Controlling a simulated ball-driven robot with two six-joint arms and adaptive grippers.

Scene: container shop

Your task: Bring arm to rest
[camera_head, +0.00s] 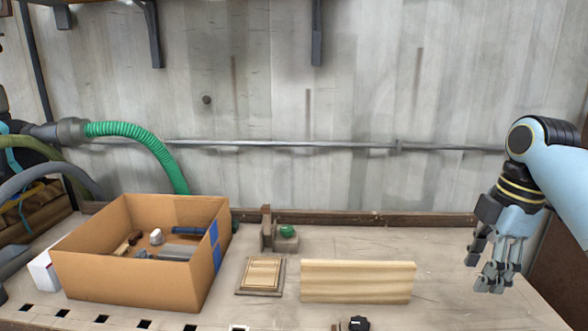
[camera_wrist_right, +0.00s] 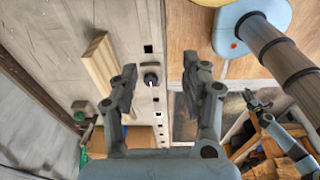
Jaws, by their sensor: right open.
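My right gripper (camera_head: 482,272) hangs at the right of the head view, fingers pointing down, above the right end of the workbench (camera_head: 440,245). It is empty and apart from the objects there. In the right wrist view its two fingers (camera_wrist_right: 160,75) stand wide apart with nothing between them. In that view a light blue arm of mine with a dark gripper-like end (camera_wrist_right: 257,103) shows at the lower right. It is too small to tell whether it is open or shut. The head view does not show my left gripper.
An open cardboard box (camera_head: 130,275) with several tools stands at the left. A wooden board (camera_head: 357,282) stands on edge, right of a small wooden panel (camera_head: 262,275). A green-topped object (camera_head: 287,231) sits behind. A black knob (camera_head: 358,323) is at the front edge. The bench's right part is clear.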

